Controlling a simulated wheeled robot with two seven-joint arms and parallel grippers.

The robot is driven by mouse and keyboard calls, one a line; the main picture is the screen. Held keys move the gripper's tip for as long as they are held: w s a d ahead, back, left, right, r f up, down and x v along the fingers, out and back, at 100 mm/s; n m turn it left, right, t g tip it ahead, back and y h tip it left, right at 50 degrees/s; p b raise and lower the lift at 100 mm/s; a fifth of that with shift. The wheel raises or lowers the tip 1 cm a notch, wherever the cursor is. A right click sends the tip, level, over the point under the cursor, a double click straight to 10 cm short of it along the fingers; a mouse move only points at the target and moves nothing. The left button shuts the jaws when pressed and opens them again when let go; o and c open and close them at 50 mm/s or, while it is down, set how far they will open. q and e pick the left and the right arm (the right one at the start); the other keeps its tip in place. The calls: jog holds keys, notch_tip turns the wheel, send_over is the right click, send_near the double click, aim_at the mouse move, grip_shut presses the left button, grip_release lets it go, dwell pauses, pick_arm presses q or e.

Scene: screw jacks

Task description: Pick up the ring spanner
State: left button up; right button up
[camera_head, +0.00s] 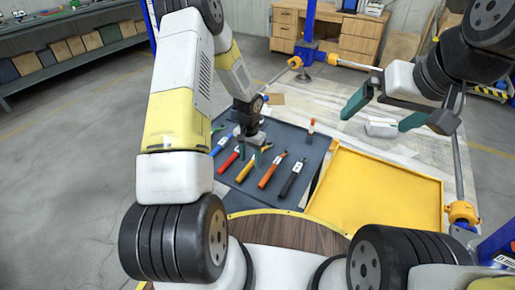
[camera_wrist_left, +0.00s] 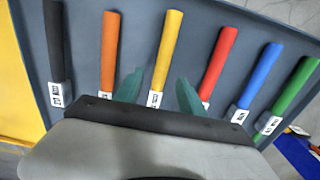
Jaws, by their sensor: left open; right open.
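Several tools with coloured handles lie in a row on a dark mat (camera_head: 318,150); their heads are hidden or too small to tell which is the ring spanner. The handles are green (camera_wrist_left: 297,85), blue (camera_wrist_left: 259,76), red (camera_wrist_left: 217,63), yellow (camera_wrist_left: 167,45), orange (camera_wrist_left: 110,45) and black (camera_wrist_left: 54,40). My left gripper (camera_head: 252,153) is open and empty above the row. In the left wrist view its fingers (camera_wrist_left: 159,82) show on either side of the yellow handle, not closed on it. My right gripper (camera_head: 374,121) is open and empty, raised over the table's right part.
An empty yellow tray (camera_head: 375,190) lies right of the mat. A small red-topped object (camera_head: 311,127) stands at the mat's back right. A pale box-like object (camera_head: 381,128) sits behind the tray. A wooden desk (camera_head: 345,45) stands beyond the table.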

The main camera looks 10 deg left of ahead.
pick_arm(q)
notch_tip(320, 180, down, 2)
jog(key=shift+f, duration=0.1)
grip_shut()
dwell(1.5)
